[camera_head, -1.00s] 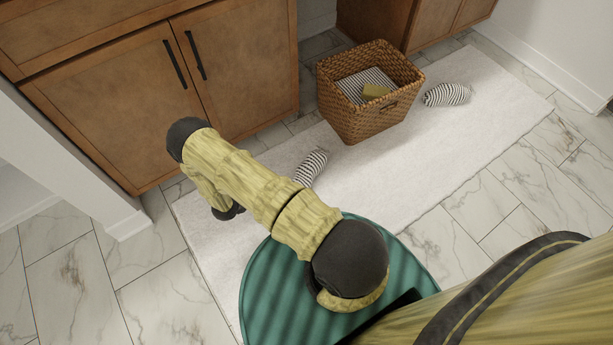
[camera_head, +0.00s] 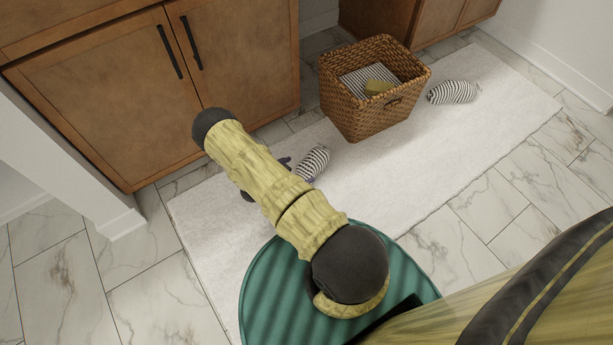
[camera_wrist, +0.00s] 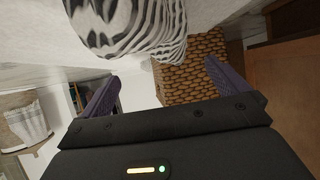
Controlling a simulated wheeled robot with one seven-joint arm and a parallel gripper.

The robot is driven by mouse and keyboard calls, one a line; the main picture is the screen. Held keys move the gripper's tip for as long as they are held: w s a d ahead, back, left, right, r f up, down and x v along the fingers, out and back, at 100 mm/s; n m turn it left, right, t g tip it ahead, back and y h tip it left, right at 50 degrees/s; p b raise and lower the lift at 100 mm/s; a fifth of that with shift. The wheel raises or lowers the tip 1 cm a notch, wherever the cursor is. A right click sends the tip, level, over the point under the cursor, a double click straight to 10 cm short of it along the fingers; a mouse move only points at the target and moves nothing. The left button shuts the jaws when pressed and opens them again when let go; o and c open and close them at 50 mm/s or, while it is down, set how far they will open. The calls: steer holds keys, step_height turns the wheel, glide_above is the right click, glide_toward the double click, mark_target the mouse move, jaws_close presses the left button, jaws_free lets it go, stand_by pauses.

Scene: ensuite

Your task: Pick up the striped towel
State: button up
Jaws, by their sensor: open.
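A rolled black-and-white striped towel (camera_head: 313,162) lies on the white rug left of the basket. It shows large and close at the top of the wrist view (camera_wrist: 125,25), cut off by the frame edge. A second striped roll (camera_head: 452,92) lies on the rug right of the basket, and striped cloth (camera_head: 368,80) lies inside the basket. My gripper (camera_wrist: 162,70) is open, with its purple fingers spread and nothing held. In the head view its fingertips show at the near towel, one on each side; most of the gripper is hidden behind my arm. I cannot tell whether they touch.
The wicker basket (camera_head: 372,110) stands on the white rug (camera_head: 440,160) and also shows behind the towel in the wrist view (camera_wrist: 190,80). A wooden cabinet (camera_head: 110,95) stands behind my arm. The rug's right half is mostly clear.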

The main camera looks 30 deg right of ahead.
mark_target(306, 168)
steer(key=shift+w+f, duration=0.1)
steer(key=b+x, duration=0.1)
steer(key=x, duration=0.1)
steer(key=f+b+x, duration=0.1)
steer(key=b+x, duration=0.1)
steer(key=shift+b, duration=0.3)
steer(key=shift+d+f, duration=0.1)
steer(key=shift+d, duration=0.25)
steer(key=c, duration=1.5)
steer(key=shift+w+r, duration=0.1)
steer(key=shift+r, duration=0.25)
steer(key=shift+c, duration=1.1)
step_height(306, 168, up, 9)
steer(key=p, duration=0.5)
steer(key=shift+r+p, duration=0.25)
steer(key=shift+p, duration=0.15)
steer(key=shift+c, duration=0.9)
